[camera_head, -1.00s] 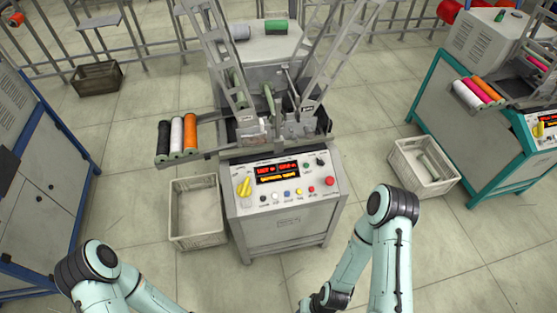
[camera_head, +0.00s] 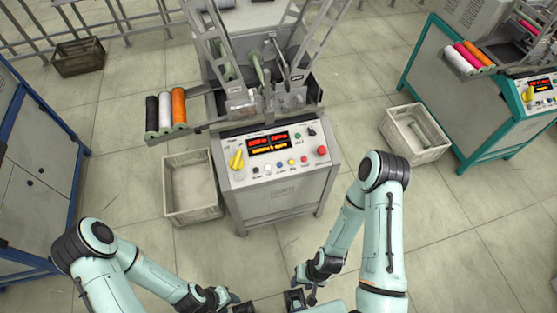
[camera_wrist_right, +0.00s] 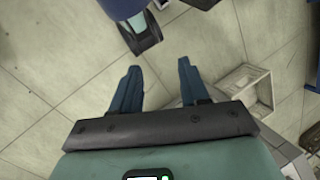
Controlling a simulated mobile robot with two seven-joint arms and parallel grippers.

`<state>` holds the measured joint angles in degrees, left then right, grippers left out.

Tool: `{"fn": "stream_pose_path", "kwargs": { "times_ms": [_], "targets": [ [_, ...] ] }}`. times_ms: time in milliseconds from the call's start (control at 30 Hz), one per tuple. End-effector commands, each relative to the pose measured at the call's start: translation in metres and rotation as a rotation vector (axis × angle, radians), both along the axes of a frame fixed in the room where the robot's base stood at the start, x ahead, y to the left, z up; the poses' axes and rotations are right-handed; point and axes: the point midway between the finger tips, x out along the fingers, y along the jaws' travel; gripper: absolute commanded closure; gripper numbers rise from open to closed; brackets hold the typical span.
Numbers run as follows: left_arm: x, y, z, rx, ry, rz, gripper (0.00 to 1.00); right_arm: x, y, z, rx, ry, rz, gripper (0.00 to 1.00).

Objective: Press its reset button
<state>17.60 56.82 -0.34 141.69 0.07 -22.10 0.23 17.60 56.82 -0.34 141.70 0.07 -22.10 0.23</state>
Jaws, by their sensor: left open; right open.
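The winding machine (camera_head: 276,203) stands ahead with a sloped control panel (camera_head: 230,177). The panel has a lit red and orange display (camera_head: 268,143), a yellow knob (camera_head: 237,159), a large red button (camera_head: 321,150) and a row of small coloured buttons, including a blue one (camera_head: 280,163) and a small red one (camera_head: 304,160). Their labels are too small to read, so I cannot tell which is reset. My left gripper (camera_head: 236,299) and right gripper (camera_head: 295,299) are low in the head view, apart from the machine. The right wrist view shows my right gripper (camera_wrist_right: 160,85) open and empty.
A shelf at the machine's left carries black, white and orange bobbins (camera_head: 179,107). A pale crate (camera_head: 191,217) stands left of the machine, another (camera_head: 442,150) to its right. A teal machine (camera_head: 465,120) is at right, a blue-framed cabinet (camera_head: 35,170) at left. Floor in front is clear.

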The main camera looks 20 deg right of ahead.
Motion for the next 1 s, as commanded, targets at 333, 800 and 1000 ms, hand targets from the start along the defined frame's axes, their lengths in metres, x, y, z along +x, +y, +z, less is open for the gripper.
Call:
{"fn": "stream_pose_path", "kwargs": {
  "times_ms": [333,800,1000],
  "targets": [
    [-0.0001,0.0000,0.0000,0.000,0.000,0.000,0.55,0.0000,0.0000,0.0000,0.000,0.000,0.000,0.55],
    [-0.0001,0.0000,0.0000,0.000,0.000,0.000,0.55,0.0000,0.0000,0.0000,0.000,0.000,0.000,1.00],
    [-0.0001,0.0000,0.0000,0.000,0.000,0.000,0.55,0.0000,0.0000,0.0000,0.000,0.000,0.000,1.00]
  ]
}}
